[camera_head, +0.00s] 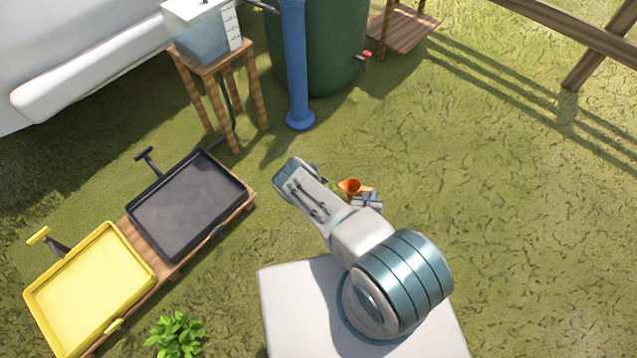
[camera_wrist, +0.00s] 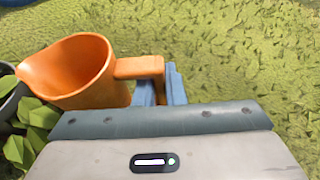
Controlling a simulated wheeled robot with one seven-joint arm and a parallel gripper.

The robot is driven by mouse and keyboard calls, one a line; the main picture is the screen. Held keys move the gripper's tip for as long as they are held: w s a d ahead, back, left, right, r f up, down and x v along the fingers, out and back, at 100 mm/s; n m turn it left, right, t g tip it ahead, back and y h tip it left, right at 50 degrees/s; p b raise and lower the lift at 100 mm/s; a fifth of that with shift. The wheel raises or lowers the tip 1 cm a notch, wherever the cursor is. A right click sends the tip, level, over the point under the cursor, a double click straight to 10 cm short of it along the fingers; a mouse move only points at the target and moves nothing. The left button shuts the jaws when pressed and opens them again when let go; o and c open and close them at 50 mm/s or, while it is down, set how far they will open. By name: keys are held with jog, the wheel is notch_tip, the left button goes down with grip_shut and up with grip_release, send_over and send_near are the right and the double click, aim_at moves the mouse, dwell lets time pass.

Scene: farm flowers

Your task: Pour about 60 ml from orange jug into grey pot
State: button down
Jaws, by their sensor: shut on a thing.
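The orange jug (camera_wrist: 85,85) is at the left of the wrist view, its open mouth showing and its spout toward the left edge. My gripper (camera_wrist: 160,88) is shut on the jug's handle. In the head view the jug (camera_head: 350,187) and my gripper (camera_head: 369,201) show small beside my arm. I see no liquid in the jug, and its tilt is hard to judge. A dark grey pot (camera_wrist: 10,100) is cut off at the left edge of the wrist view, beside and partly behind the jug, with green leaves next to it. My arm hides most of this spot in the head view.
A yellow tray (camera_head: 92,290) and a dark tray (camera_head: 187,205) sit on a low wooden stand at left. A wooden stool (camera_head: 205,62) bears a clear tank (camera_head: 205,35). A blue post (camera_head: 297,70) and green barrel (camera_head: 335,50) stand behind. Grass at right is clear.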

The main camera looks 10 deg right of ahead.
aim_at(358, 183)
jog(key=a+r+n+h+b, duration=0.1)
jog(key=r, duration=0.1)
jog(key=w+a+r+n+b, duration=0.1)
jog(key=a, duration=0.1)
jog(key=w+a+r+n+h+b, duration=0.1)
jog(key=a+r+n+b, duration=0.1)
jog(key=shift+w+r+g+h, duration=0.25)
jog(key=shift+r+g+h, duration=0.05)
jog(key=shift+g, duration=0.1)
jog(key=shift+w+a+r+n+h+b, duration=0.2)
jog(key=shift+a+r+n+h+b, duration=0.1)
jog(key=shift+r+n+b, duration=0.3)
jog(key=shift+w+a+r+n+h+b, duration=0.2)
jog(key=shift+a+r+n+b, duration=0.15)
jog(key=shift+r, duration=0.35)
jog(key=shift+w+a+r+n+h+b, duration=0.15)
jog(key=shift+a+r+n+h+b, duration=0.3)
jog(key=shift+b, duration=0.3)
jog(key=shift+w+a+r+n+b, duration=0.2)
jog(key=shift+a+r+n+b, duration=0.05)
jog(key=shift+r+n+b, duration=0.25)
jog(key=shift+w+a+r+n+h+b, duration=0.2)
jog(key=shift+a+r+n+h+b, duration=0.2)
jog(key=shift+b, duration=0.15)
dwell(0.3)
